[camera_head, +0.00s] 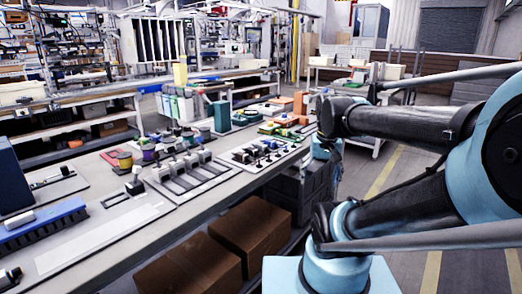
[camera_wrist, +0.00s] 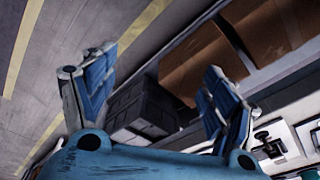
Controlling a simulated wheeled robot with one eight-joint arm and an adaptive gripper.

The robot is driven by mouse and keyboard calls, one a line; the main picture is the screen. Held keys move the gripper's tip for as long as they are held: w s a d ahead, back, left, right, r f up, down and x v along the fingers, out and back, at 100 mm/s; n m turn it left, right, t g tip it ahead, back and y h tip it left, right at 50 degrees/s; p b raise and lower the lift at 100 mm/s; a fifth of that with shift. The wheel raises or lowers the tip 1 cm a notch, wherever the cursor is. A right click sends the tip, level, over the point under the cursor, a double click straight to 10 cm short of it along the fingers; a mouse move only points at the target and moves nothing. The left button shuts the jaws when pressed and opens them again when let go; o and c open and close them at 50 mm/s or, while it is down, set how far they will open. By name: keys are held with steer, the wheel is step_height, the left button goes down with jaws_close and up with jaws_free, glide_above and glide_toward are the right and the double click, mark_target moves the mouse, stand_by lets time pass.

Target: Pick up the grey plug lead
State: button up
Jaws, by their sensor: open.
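I cannot make out the grey plug lead for certain in either view. The long grey workbench (camera_head: 130,262) holds many small parts and tools in the head view, too small to tell apart well. My gripper (camera_wrist: 160,68) shows in the wrist view with its two blue-padded fingers spread wide. It is open, with nothing between the fingers. Behind the fingers, the wrist view shows the floor, dark crates and cardboard boxes beside the bench. In the head view my arm is on the right, off the bench's right side, and I cannot make out the fingers there.
Cardboard boxes (camera_head: 252,234) and dark crates (camera_head: 312,186) sit below the bench; the boxes (camera_wrist: 205,66) and crates (camera_wrist: 145,112) also show in the wrist view. A blue item (camera_head: 45,222) and several spools (camera_head: 125,160) stand on the bench.

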steer(key=w+a+r+m, duration=0.2)
steer(key=w+a+r, duration=0.2)
steer(key=w+r, duration=0.25)
steer(key=w+a+r+m, duration=0.1)
steer(key=w+a+r, duration=0.3)
steer(key=w+r, duration=0.3)
steer(key=m+g, duration=0.2)
steer(key=m, duration=0.1)
glide_toward(261, 144)
step_height(261, 144, down, 9)
steer(key=shift+s+a+f, duration=0.1)
steer(key=shift+a+f, duration=0.05)
steer(key=shift+c, duration=0.5)
steer(key=c, duration=1)
